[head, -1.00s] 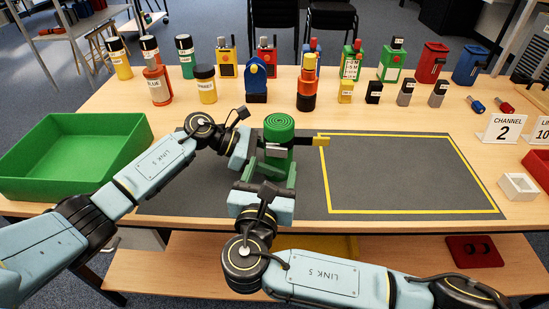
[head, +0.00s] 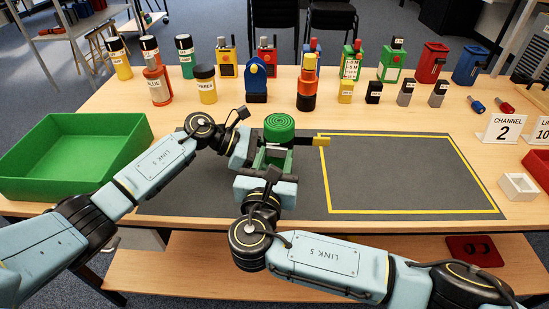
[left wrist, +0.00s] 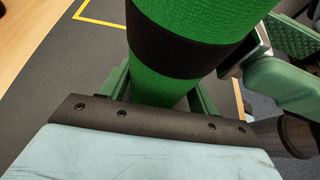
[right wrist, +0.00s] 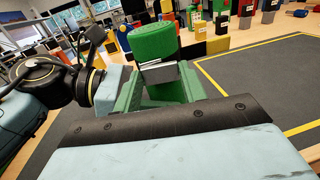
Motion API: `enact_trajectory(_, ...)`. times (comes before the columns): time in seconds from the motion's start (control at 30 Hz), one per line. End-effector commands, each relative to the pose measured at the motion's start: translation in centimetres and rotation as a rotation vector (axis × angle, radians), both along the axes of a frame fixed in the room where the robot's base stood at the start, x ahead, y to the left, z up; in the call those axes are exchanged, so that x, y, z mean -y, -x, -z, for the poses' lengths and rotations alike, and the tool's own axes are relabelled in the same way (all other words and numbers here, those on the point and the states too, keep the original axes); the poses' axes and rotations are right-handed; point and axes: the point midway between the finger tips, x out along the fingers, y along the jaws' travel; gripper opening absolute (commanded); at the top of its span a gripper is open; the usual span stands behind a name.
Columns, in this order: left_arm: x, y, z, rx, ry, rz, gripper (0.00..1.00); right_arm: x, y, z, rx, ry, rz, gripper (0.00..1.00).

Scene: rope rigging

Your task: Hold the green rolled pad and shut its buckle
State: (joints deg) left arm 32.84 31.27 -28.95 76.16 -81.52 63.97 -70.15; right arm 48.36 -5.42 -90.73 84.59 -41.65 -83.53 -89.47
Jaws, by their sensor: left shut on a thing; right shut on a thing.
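The green rolled pad (head: 279,128) stands upright on the dark mat, a black strap (left wrist: 180,45) around it. The strap's free end has a yellow tab (head: 321,141) sticking out to the right. My left gripper (left wrist: 165,88) is shut on the pad, a finger on each side below the strap. The metal buckle (right wrist: 160,72) is on the pad's near side in the right wrist view; it also shows at the pad's side in the left wrist view (left wrist: 256,45). My right gripper (head: 274,158) is shut at the buckle. I cannot tell whether the buckle is latched.
A green tray (head: 75,165) stands at the left. A yellow-outlined area (head: 410,175) of the mat is empty at the right. Bottles, radios and coloured blocks stand behind. A white holder (head: 518,187) sits at the right edge.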

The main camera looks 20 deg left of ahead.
Motion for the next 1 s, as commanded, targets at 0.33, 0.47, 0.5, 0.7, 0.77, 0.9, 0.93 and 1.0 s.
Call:
enact_trajectory(0.33,-0.07,-0.02,0.05,-0.001,-0.001,-0.001,0.34,0.46,-0.45,0.09,-0.002,0.0,-0.147,0.18)
enact_trajectory(0.47,-0.07,-0.02,0.05,-0.001,-0.001,-0.001,0.34,0.41,-0.45,0.06,-0.001,0.0,-0.171,0.18)
enact_trajectory(0.5,-0.08,-0.03,0.05,0.0,-0.001,-0.002,0.34,0.39,-0.45,0.05,-0.001,0.0,-0.172,0.18)
enact_trajectory(0.7,-0.08,-0.02,0.03,-0.001,-0.001,-0.001,0.34,0.38,-0.45,0.06,-0.001,0.0,-0.171,0.18)
enact_trajectory(0.77,-0.08,-0.02,0.04,-0.001,-0.001,-0.001,0.34,0.38,-0.45,0.06,-0.001,0.0,-0.17,0.49)
enact_trajectory(0.9,-0.08,-0.03,0.03,0.0,-0.001,-0.002,0.34,0.38,-0.45,0.05,-0.001,0.0,-0.17,0.64)
enact_trajectory(0.93,-0.08,-0.03,0.03,0.0,-0.001,-0.002,0.34,0.38,-0.45,0.05,-0.001,0.0,-0.17,0.64)
enact_trajectory(1.0,-0.08,-0.03,0.03,0.0,-0.001,-0.002,0.34,0.38,-0.46,0.04,-0.001,0.0,-0.17,0.64)
